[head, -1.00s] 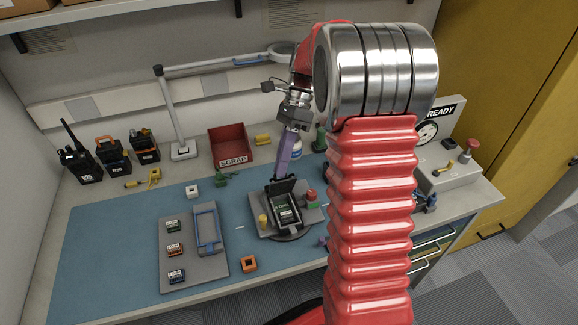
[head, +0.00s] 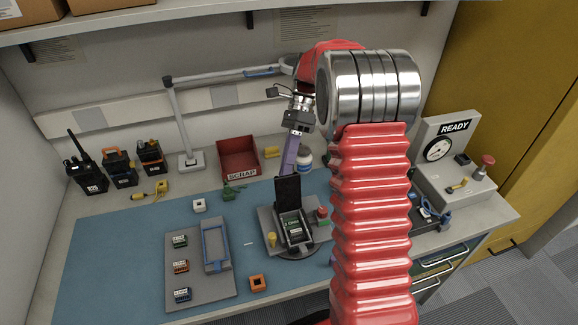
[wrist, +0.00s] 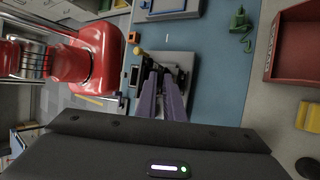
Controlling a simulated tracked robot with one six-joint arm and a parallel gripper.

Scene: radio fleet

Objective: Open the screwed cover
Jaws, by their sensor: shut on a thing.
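The open radio unit (head: 294,227) lies in a grey fixture (head: 268,217) on a round base, with its dark inside and a label showing. Its dark cover (head: 288,190) stands up nearly vertical at the unit's far edge. My gripper (head: 287,173), with purple fingers, is shut on the top of the cover. In the wrist view the fingers (wrist: 161,78) reach toward the fixture (wrist: 182,65), and they hide most of the cover and their contact with it.
A grey tray (head: 190,240) with small labelled modules and a blue-rimmed slot lies left of the fixture. A red scrap bin (head: 238,155) and green clip (head: 233,190) are behind. Orange (head: 258,284) and white (head: 199,205) small parts lie on the mat. Test station (head: 455,165) stands right.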

